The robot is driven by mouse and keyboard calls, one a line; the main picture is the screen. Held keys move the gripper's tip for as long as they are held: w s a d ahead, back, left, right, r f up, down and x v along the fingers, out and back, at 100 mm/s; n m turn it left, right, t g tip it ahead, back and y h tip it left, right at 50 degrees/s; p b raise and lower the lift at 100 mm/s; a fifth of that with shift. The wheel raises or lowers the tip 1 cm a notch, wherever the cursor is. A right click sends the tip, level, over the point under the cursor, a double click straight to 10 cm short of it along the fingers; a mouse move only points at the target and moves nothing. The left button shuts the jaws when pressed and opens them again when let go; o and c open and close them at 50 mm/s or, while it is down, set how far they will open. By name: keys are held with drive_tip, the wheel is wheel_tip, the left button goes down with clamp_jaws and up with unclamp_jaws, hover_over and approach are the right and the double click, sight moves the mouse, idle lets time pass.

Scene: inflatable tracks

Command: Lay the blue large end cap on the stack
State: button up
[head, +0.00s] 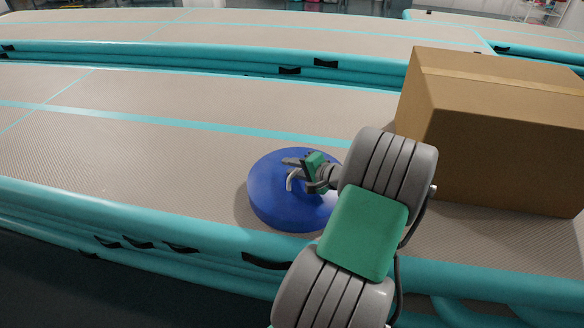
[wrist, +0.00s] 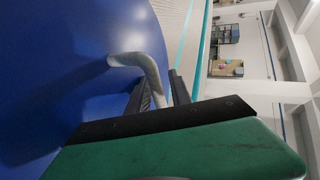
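The blue large end cap (head: 268,197) is a round, domed blue disc with a bent grey handle (head: 290,180). It rests on, or is just above, the near beige inflatable track, close to its front edge. It also fills the left of the wrist view (wrist: 60,60). My gripper (head: 296,166) is at the handle on top of the cap. In the wrist view the two dark fingers (wrist: 161,88) stand either side of the handle's end. I cannot tell whether they press on it. My arm hides the cap's right edge. I cannot make out a stack in either view.
A large brown cardboard box (head: 500,140) stands on the track at the right, close to my arm. The near track (head: 180,95) is clear to the left and behind the cap. Its turquoise tube edge (head: 150,225) runs along the front. More tracks lie behind.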

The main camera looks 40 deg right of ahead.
drive_tip(key=shift+s, duration=0.1)
drive_tip(key=p+v, duration=0.2)
drive_tip(key=v, duration=1)
drive_tip(key=shift+p, duration=0.3)
